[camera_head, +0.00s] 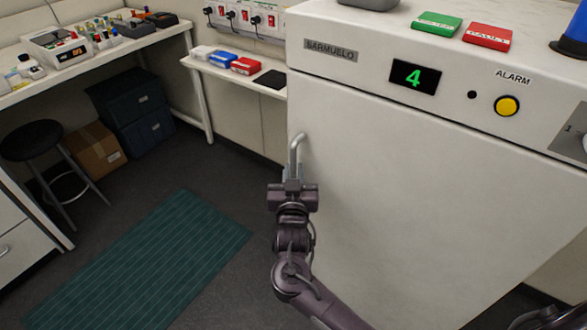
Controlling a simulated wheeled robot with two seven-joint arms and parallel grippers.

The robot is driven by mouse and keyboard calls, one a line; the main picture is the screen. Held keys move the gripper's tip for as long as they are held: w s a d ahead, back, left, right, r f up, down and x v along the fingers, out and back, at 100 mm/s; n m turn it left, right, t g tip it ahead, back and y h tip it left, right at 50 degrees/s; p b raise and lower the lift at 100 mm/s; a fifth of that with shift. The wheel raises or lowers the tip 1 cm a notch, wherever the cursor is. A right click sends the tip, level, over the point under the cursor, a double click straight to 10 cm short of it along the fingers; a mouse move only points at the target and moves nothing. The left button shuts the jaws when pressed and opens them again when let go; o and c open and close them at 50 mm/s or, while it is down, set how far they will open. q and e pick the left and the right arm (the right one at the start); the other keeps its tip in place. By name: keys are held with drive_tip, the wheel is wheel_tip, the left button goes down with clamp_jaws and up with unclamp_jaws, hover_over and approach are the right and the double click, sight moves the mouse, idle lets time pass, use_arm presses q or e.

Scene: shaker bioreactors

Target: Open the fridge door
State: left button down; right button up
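The white fridge (420,190) stands at the right, and its door is closed. A grey metal bar handle (295,145) sits at the door's left edge.
Green (436,24) and red (487,36) boxes lie on the fridge top. A low shelf (225,73) is behind its left side. A black stool (32,142), a cardboard box (97,150) and dark bins stand at left. The floor with a green mat (135,265) is clear.

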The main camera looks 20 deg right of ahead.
drive_tip(key=shift+w+d, duration=0.15)
drive_tip(key=shift+w, duration=0.35)
drive_tip(key=shift+c, duration=0.5)
clamp_jaws()
drive_tip(key=shift+s, duration=0.1)
